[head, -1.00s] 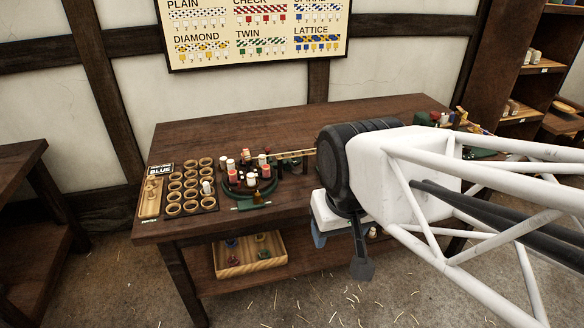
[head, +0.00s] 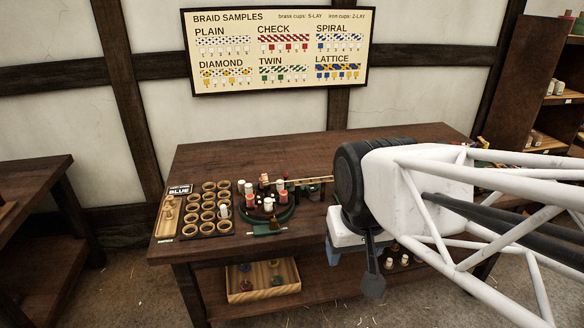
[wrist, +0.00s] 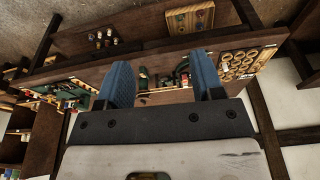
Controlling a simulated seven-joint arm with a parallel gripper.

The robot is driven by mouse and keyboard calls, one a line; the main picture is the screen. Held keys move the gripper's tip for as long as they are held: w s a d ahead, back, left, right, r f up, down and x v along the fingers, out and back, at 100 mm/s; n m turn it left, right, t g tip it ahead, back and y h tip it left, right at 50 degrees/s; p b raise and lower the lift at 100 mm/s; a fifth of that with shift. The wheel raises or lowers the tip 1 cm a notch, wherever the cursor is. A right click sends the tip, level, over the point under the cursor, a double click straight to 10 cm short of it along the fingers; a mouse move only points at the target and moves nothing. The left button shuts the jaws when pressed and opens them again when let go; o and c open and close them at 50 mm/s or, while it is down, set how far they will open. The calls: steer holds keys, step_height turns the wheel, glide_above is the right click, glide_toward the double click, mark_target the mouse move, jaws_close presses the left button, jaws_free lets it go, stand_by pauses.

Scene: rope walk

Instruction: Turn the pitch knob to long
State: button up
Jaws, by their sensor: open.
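The braiding machine (head: 268,212) sits on the bench, a round green base with several white and red bobbins. A small green bar (head: 265,229) lies at its front edge. I cannot make out which part is the pitch knob; it is too small or hidden. My gripper (wrist: 162,78) shows in the wrist view with two blue fingers spread apart and nothing between them. The machine (wrist: 182,72) shows beyond the fingers, partly behind the right one. In the head view my white and black arm is right of the machine and hides the bench behind it.
A wooden tray (head: 262,281) is on the lower shelf. A braid samples board (head: 280,50) hangs on the wall. The bench's back left is clear.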

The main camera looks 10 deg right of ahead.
steer(key=w+d+r+m, duration=0.1)
steer(key=w+r, duration=0.1)
steer(key=w, duration=0.7)
steer(key=w+d+r+m, duration=0.1)
steer(key=w+r+m, duration=0.1)
steer(key=w, duration=0.7)
steer(key=m+g, duration=0.3)
steer(key=m, duration=0.4)
glide_above(309, 177)
steer(key=f, duration=1.6)
steer(key=s+f, duration=0.1)
steer(key=f, duration=0.8)
steer(key=shift+a+f, duration=0.1)
steer(key=shift+a, duration=0.05)
steer(key=shift+w+f, duration=0.2)
steer(key=shift+f, duration=0.1)
steer(key=shift+f, duration=0.1)
steer(key=shift+f, duration=3.75)
steer(key=c, duration=0.9)
